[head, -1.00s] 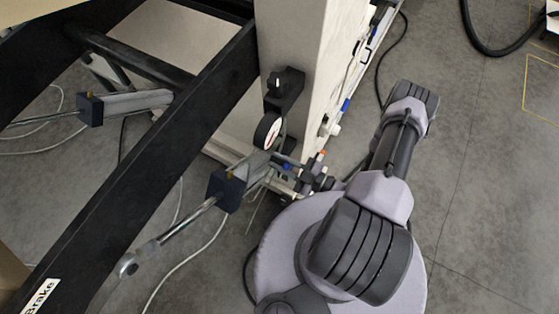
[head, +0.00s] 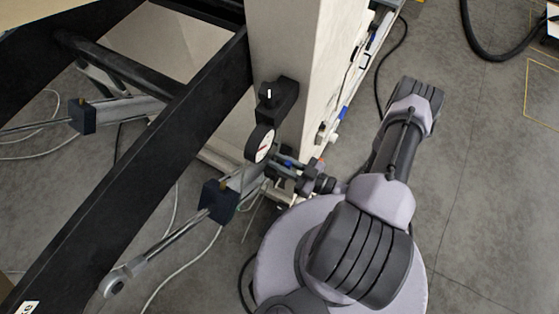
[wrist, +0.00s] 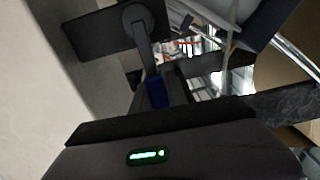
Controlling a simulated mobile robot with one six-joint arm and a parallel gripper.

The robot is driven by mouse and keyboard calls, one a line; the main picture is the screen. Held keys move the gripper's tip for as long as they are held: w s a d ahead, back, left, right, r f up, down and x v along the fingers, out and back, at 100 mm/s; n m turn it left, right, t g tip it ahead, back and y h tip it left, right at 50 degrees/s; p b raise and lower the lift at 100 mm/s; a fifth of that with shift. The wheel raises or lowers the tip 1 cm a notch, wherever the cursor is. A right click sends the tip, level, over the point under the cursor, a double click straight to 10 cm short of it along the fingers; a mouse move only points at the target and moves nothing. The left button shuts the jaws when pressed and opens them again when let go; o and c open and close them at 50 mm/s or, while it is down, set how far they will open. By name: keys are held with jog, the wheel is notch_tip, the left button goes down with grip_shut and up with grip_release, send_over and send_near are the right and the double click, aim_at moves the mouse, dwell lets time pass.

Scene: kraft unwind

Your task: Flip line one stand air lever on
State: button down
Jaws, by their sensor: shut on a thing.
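The air lever shows as a small blue handle (wrist: 156,92) in the wrist view, between the dark fingers of my gripper (wrist: 160,82). My gripper is shut on it, and the fingers hide part of it. In the head view my gripper (head: 286,168) is beside the lower end of the pale stand column (head: 290,50), with a bit of blue at its fingers. A round gauge (head: 260,143) sits just above and left of my gripper, below a black bracket with a knob (head: 275,94).
A black beam (head: 150,165) runs diagonally on the left. A cylinder with a dark blue block (head: 218,200) lies below left of my gripper, with pale hoses nearby. The grey floor (head: 480,180) at right is open, with a black hose (head: 480,40) at the top.

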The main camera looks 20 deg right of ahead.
aim_at(291, 168)
jog(key=c, duration=1.3)
grip_release()
jog(key=shift+d, duration=0.1)
jog(key=p+v, duration=0.2)
jog(key=v, duration=0.4)
jog(key=shift+s+d, duration=0.25)
jog(key=shift+d, duration=0.05)
jog(key=shift+s+d, duration=0.15)
jog(key=shift+s, duration=0.15)
